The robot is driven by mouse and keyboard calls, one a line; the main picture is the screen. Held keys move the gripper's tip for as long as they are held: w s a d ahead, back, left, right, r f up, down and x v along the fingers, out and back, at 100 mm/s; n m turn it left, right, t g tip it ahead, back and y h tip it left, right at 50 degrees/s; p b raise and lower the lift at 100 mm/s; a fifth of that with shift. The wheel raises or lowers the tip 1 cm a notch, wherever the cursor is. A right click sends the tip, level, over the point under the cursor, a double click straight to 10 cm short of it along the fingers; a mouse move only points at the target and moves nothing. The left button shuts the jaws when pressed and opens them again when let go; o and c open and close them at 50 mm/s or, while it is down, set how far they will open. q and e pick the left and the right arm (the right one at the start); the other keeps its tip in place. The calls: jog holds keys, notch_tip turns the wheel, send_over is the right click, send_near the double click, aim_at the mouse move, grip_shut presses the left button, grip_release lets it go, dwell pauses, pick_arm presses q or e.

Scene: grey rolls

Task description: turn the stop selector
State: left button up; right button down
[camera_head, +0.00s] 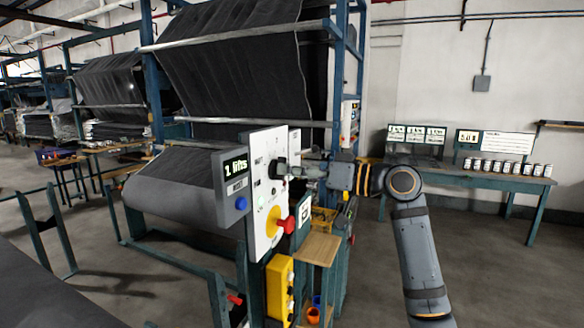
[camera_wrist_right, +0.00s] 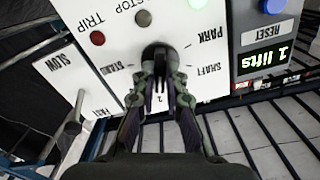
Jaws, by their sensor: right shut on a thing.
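The stop selector is a black knob (camera_wrist_right: 154,52) on the white control panel (camera_head: 258,190). In the wrist view the labels PARK, SHAFT and one that looks like STAND are printed around it. My right gripper (camera_wrist_right: 161,78) is shut on the knob, one finger on each side, and hides much of it. In the head view the right gripper (camera_head: 286,171) reaches the panel from the right and touches the knob. Which label the knob points at is hard to tell. My left gripper is out of view.
A display (camera_head: 235,163) reads "1 lifts" above a blue reset button (camera_head: 241,203). A red mushroom button (camera_head: 288,225) sticks out below the selector. Another lever (camera_wrist_right: 74,122), marked SLOW and FAST, sits beside the panel. A yellow box (camera_head: 280,288) and wooden shelf (camera_head: 318,249) stand below.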

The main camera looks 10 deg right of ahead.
jog(key=shift+r+m+p, duration=0.1)
jog(key=shift+m+p, duration=1.55)
jog(key=shift+m, duration=2.05)
jog(key=c, duration=1.4)
grip_release()
jog(key=shift+w+d, duration=0.1)
jog(key=v, duration=1.2)
